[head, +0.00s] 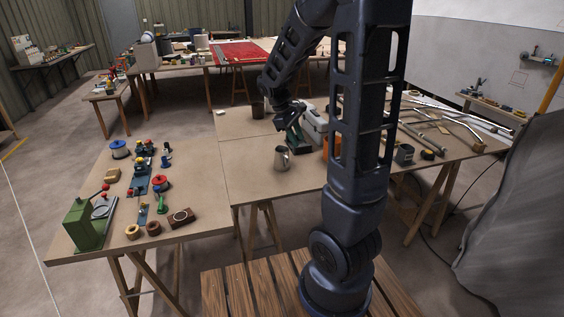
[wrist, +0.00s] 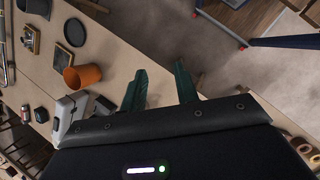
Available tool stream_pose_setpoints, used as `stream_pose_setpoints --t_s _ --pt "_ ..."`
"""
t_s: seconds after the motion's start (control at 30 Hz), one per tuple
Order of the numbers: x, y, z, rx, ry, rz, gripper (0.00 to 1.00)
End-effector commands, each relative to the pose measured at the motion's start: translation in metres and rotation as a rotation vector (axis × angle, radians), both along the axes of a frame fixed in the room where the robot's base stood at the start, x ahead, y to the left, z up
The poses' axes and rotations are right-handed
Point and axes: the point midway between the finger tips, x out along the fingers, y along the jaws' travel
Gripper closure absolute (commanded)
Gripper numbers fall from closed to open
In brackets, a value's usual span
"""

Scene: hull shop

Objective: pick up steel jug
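The steel jug (head: 282,159) stands upright near the front edge of the middle table in the head view. I cannot make it out in the wrist view. My gripper (head: 294,138) is above the table, just up and to the right of the jug in the head view, and apart from it as far as I can see. In the wrist view the two green fingers of my gripper (wrist: 160,88) are spread with an empty gap between them.
An orange cup (wrist: 83,77) and a pale case (wrist: 69,112) stand near my gripper. A dark brown cup (head: 257,109) is behind. The left table (head: 100,160) carries a green press (head: 88,222) and several small parts. Bare tabletop lies left of the jug.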

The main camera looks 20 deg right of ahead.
Motion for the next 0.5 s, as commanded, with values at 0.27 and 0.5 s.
stream_pose_setpoints --t_s 0.27,0.5 --pt "0.041 0.003 -0.043 -0.136 0.16 0.168 0.7" --pt "0.074 0.007 -0.079 -0.262 0.297 0.311 0.7"
